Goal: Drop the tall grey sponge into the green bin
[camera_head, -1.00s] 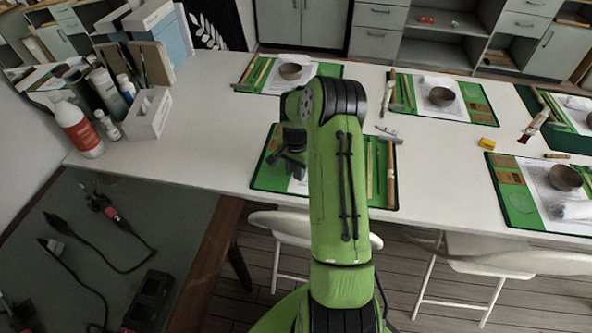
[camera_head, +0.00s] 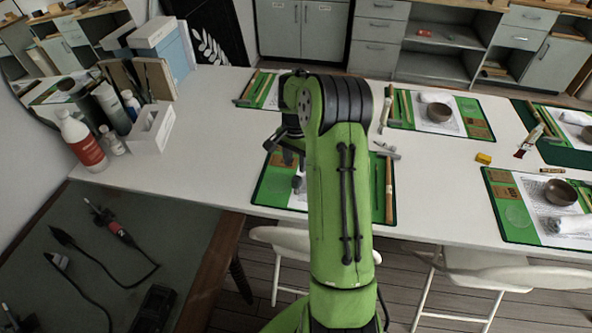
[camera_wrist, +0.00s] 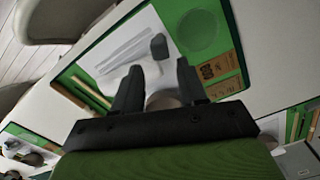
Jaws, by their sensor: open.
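A small dark grey block (camera_wrist: 159,46), which looks like the tall grey sponge, stands on the white sheet of a green work mat (camera_wrist: 217,14) in the wrist view. In the head view a grey piece (camera_head: 298,184) shows just below my gripper (camera_head: 287,151), partly hidden by my arm. In the wrist view my gripper (camera_wrist: 158,80) is open and empty, its fingers apart above the mat, with the block beyond the fingertips. I cannot make out a green bin in either current view.
A bowl (camera_wrist: 163,101) shows partly between my fingers. More mats with bowls (camera_head: 439,112) and tools cover the white table (camera_head: 190,185). Bottles (camera_head: 82,140) and a white holder (camera_head: 150,132) stand at the left. A dark bench (camera_head: 130,245) and chairs (camera_head: 290,238) are in front.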

